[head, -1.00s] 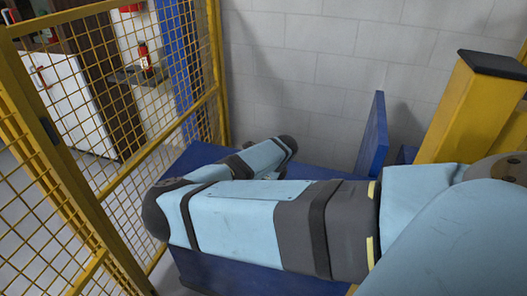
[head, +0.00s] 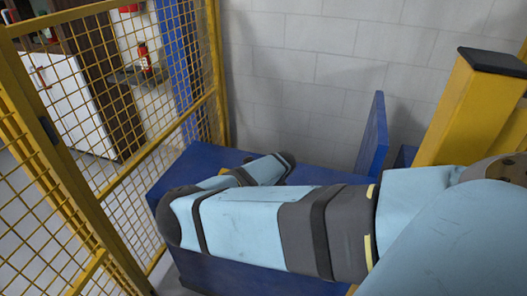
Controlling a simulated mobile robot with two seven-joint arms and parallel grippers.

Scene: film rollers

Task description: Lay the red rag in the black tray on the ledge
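Neither the red rag nor the black tray can be made out in the head view. My light-blue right arm comes in from the right and lies across the blue bench (head: 185,170), hiding much of its top. The arm folds back at its left end, and its far part lies behind the near link. Its gripper does not show; nor does my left gripper. Whether anything is held cannot be seen.
A yellow mesh fence (head: 165,110) stands at the left, close to my arm's bend. Behind it are a white cabinet (head: 75,100) and a red bottle (head: 144,56) by a small shelf. A yellow post (head: 470,105) and an upright blue panel (head: 374,135) stand right, before a block wall (head: 310,60).

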